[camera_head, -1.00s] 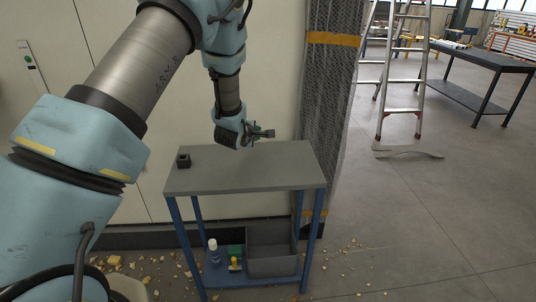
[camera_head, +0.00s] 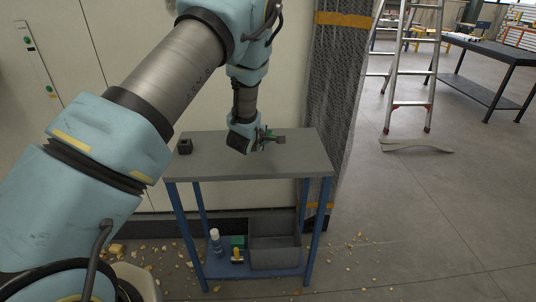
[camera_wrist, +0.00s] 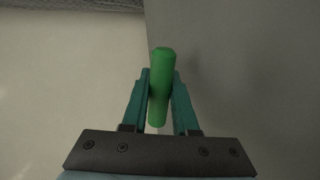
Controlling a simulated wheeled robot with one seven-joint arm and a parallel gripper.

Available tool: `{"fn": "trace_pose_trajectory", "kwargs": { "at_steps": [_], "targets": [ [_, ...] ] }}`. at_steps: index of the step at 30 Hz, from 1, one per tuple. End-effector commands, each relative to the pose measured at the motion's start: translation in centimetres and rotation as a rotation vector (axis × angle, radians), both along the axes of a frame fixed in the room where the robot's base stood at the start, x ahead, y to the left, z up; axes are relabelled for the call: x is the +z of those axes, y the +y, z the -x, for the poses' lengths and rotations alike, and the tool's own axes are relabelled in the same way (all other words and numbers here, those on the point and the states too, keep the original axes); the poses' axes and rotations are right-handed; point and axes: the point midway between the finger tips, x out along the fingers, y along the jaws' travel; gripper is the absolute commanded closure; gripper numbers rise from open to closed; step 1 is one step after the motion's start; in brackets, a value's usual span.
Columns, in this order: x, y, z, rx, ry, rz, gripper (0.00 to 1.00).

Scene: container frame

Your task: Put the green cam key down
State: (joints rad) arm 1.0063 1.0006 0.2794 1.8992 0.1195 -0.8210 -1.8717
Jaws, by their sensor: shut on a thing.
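The green cam key (camera_wrist: 160,85) shows in the wrist view as a bright green rod, held lengthwise between the two teal fingers of my gripper (camera_wrist: 159,98). My gripper is shut on it. In the head view my gripper (camera_head: 267,138) is over the right half of the grey table top (camera_head: 220,165), near its back edge. The key is tiny and mostly hidden there. I cannot tell whether the key touches the table top.
A small black block (camera_head: 185,146) stands at the table's left end. The lower shelf holds a grey bin (camera_head: 275,258), a white-capped bottle (camera_head: 215,240) and a yellow-and-black item (camera_head: 237,257). A mesh-wrapped column (camera_head: 335,100) stands close behind the right end. The table's middle is clear.

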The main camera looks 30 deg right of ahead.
Motion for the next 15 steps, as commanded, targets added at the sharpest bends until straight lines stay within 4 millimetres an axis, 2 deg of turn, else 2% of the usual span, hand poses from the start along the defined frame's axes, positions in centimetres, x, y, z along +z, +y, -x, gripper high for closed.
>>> {"fn": "trace_pose_trajectory", "kwargs": {
  "at_steps": [1, 3, 14, 15],
  "targets": [
    [-1.06, 0.10, -0.15, 0.004, 0.001, 0.002, 1.00],
    [-1.50, 0.06, -0.11, 0.002, 0.000, 0.002, 1.00],
    [-1.63, 0.03, -0.06, 0.001, 0.000, 0.001, 1.00],
    [-1.66, 0.04, -0.05, 0.001, 0.000, 0.000, 0.68]
  ]
}}
